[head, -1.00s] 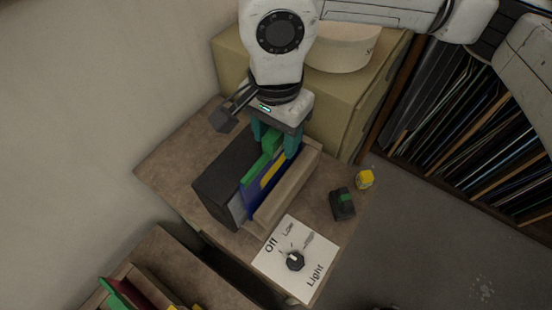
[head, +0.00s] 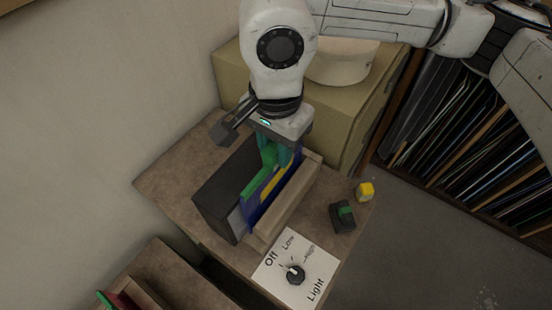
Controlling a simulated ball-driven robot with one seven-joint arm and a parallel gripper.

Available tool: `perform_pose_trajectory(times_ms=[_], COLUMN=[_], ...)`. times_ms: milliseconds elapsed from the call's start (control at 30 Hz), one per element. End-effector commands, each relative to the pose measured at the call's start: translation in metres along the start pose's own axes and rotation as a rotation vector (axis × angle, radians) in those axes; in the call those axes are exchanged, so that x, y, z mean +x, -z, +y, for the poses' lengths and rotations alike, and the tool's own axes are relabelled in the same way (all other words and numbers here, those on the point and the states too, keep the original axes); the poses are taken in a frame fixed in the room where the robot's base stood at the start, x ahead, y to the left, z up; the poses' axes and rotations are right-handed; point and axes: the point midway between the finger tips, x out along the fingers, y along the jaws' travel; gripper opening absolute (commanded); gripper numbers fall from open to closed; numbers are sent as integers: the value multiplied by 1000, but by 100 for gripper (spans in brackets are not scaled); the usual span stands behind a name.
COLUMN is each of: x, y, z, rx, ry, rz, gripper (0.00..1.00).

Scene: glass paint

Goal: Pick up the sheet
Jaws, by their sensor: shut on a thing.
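My gripper (head: 274,153) points down over the sheet holder on the table. Its teal fingers are shut on the green-edged part of a sheet (head: 256,184). The sheet stands upright between a dark block (head: 221,187) on the left and a light wooden rail (head: 287,204) on the right. A blue sheet with a yellow patch (head: 268,187) stands close beside it. The lower parts of the sheets are hidden in the holder, and the fingertips are partly hidden too.
A white light panel with a black knob (head: 295,274) lies at the table's front. A dark green-marked block (head: 342,216) and a small yellow cube (head: 365,191) are at the right. A tan box (head: 345,105) stands behind, with a full rack (head: 465,130) beyond.

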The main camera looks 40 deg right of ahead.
Motion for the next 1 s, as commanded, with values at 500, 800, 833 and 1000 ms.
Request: perform_pose_trajectory(times_ms=[500,800,833,1000], x=[-52,-103,-108,-134], y=[1,0,0,0], z=[-1,-1,-1,-1], rx=[0,1,1,1], ry=[4,3,3,2], rz=[3,3,3,2], gripper=[0,0,0,0])
